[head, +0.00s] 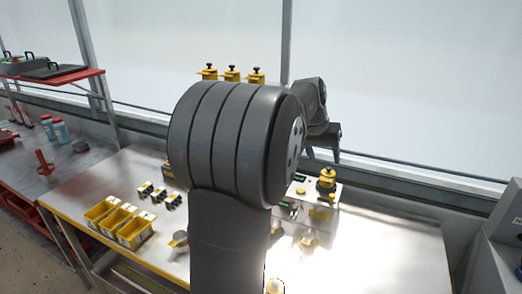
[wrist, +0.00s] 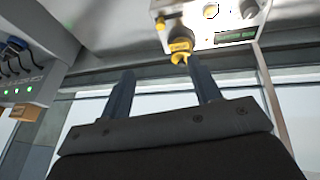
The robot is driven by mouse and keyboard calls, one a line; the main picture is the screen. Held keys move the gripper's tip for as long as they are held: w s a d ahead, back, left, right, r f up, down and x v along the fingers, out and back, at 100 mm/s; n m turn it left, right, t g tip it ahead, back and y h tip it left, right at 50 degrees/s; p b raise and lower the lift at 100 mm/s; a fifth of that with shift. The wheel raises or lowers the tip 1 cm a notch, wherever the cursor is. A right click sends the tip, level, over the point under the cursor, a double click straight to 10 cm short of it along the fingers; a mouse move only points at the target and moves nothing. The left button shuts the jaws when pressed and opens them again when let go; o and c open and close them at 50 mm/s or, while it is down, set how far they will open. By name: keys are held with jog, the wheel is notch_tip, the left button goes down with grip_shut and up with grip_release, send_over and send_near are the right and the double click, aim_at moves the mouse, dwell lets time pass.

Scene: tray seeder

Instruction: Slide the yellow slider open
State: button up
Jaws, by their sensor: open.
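A white machine box (head: 325,208) stands on the steel table, largely hidden by my arm. A stepped yellow part (head: 327,180) sits on its top, and a yellow knob is on its face (head: 300,191). I cannot tell which yellow part is the slider. In the wrist view, the white box (wrist: 215,25) is at the top, with a yellow part (wrist: 181,47) sticking out from it. My gripper (wrist: 159,68) is open and empty. The yellow part shows beyond the fingertips, apart from them. In the head view, my gripper (head: 323,155) is above the box.
Several yellow bins (head: 135,231) stand on the table's left, with small yellow-black pieces (head: 160,193) behind them. Yellow parts with black knobs (head: 232,74) show above my arm. A side bench holds blue-capped bottles (head: 60,131). The table's right side (head: 395,230) is clear.

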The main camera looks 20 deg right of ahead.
aim_at(332, 198)
jog(key=c, duration=0.3)
jog(key=s+f, duration=0.1)
jog(key=s+f+m+t, duration=0.1)
jog(key=f, duration=0.1)
jog(key=s+d+f+m+t+y, duration=0.1)
jog(key=shift+s+f, duration=0.35)
grip_shut()
jog(key=s+d+f+m+t+h, duration=0.1)
jog(key=s+d+f+m+t, duration=0.15)
jog(key=s+f+m, duration=0.35)
jog(key=shift+n, duration=0.4)
jog(key=w+d+f, duration=0.1)
jog(key=w+f, duration=0.1)
jog(key=w+d+f, duration=0.1)
jog(key=w+f, duration=0.1)
jog(key=w+d+f, duration=0.1)
jog(key=w+f, duration=0.1)
jog(key=w, duration=0.1)
jog(key=shift+w+f, duration=0.1)
jog(key=shift+f, duration=0.1)
jog(key=shift+w, duration=0.45)
